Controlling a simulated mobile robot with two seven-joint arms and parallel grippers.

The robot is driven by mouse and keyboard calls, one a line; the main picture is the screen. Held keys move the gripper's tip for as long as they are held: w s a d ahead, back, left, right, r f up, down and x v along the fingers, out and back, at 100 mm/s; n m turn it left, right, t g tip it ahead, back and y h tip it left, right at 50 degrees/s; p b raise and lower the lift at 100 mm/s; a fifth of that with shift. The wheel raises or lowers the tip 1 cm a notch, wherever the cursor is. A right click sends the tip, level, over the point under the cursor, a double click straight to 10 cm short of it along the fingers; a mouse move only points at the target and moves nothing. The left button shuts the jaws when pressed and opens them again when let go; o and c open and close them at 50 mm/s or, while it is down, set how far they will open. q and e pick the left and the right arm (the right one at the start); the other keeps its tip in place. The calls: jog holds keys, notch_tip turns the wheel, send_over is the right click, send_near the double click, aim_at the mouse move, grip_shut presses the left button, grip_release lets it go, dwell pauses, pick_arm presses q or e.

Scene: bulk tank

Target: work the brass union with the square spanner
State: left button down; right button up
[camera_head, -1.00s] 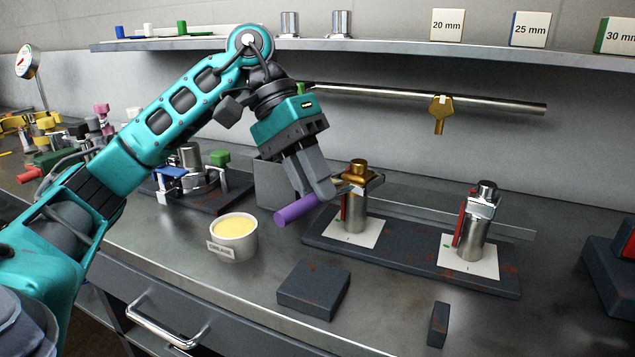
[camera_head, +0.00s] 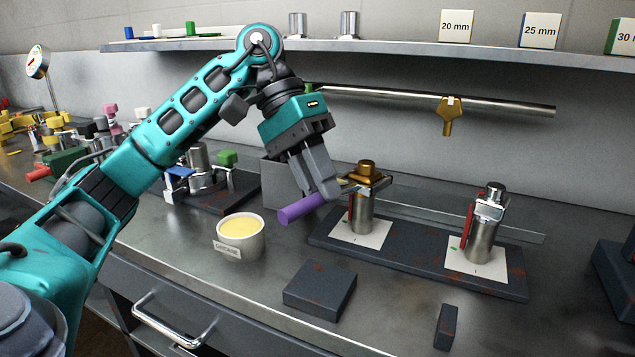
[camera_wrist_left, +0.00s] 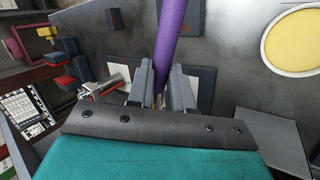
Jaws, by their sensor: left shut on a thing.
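The brass union (camera_head: 367,166) sits on top of the left steel post on a dark base plate (camera_head: 420,262). My left gripper (camera_head: 325,196) is shut on the spanner's purple handle (camera_head: 300,209), just left of the union. The handle also shows in the left wrist view (camera_wrist_left: 177,38), running up from between the fingers (camera_wrist_left: 160,88). The spanner's head is mostly hidden by the fingers and lies at or against the union. I cannot tell whether it is seated around it. My right gripper is not in view.
A second steel fitting (camera_head: 486,220) stands on the right of the base plate. A tub of yellow paste (camera_head: 240,240), a dark block (camera_head: 320,288) and a small block (camera_head: 446,326) are in front. A rail (camera_head: 500,104) with a hanging brass piece (camera_head: 450,115) runs behind.

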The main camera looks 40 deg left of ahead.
pick_arm(q)
notch_tip(320, 180, up, 7)
jog(key=p, duration=0.5)
dwell(0.7)
jog(key=shift+f, duration=0.1)
dwell(0.4)
